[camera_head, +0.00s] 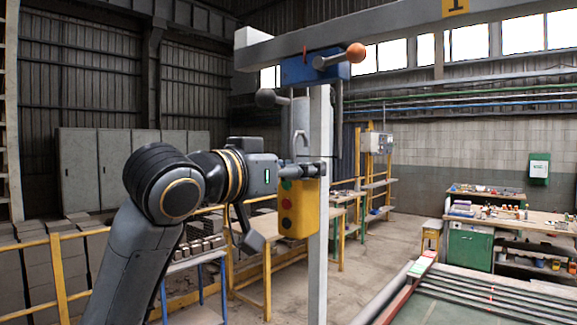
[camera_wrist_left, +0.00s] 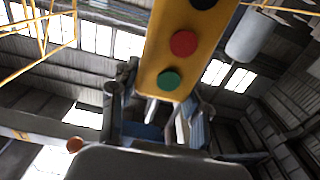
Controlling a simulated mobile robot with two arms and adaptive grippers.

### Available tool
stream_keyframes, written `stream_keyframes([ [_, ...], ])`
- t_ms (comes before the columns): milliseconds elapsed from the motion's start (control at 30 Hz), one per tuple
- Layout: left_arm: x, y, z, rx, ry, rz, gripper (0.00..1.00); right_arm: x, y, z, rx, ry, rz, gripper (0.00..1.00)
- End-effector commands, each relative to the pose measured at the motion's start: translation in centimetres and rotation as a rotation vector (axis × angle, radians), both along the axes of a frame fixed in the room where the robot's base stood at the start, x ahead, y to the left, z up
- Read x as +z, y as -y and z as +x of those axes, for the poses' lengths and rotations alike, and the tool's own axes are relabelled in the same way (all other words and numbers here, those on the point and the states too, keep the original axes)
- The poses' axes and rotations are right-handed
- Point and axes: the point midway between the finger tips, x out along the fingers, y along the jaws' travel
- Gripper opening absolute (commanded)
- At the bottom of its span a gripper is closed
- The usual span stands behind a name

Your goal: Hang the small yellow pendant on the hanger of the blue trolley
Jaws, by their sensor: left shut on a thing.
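The small yellow pendant (camera_head: 298,210), with red and green buttons on its face, hangs upright in my left gripper (camera_head: 308,171). The gripper is shut on its upper part. In the left wrist view the pendant (camera_wrist_left: 188,50) fills the upper middle, with its green button nearest the fingers. A grey loop (camera_head: 300,135) shows just above the gripper. The blue trolley (camera_head: 313,69) sits higher, on the overhead beam, with an orange-knobbed handle. Grey rods (camera_head: 338,115) reach down from it; which part is the hanger is not clear. My right gripper is not in view.
The grey overhead beam (camera_head: 400,32) crosses the top, and a pale post (camera_head: 318,270) stands close by the pendant. A yellow railing (camera_head: 55,265) and low tables lie behind. A workbench (camera_head: 525,228) stands at the right.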

Motion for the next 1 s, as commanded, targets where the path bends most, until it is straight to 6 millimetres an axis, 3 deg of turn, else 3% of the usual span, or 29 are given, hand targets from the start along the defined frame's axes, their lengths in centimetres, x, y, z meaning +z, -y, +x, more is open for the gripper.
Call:
stream_keyframes([
  [500, 0.2, 2.5, 3.3, -0.001, 0.001, -0.001, 0.0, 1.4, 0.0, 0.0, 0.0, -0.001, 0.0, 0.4],
  [700, -1.6, 2.4, 3.2, 0.0, 0.003, -0.001, 0.0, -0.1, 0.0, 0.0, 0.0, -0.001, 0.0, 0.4],
  [1000, -2.3, 2.3, 3.2, 0.0, 0.003, -0.001, 0.0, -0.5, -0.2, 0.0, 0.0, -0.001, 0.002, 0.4],
])
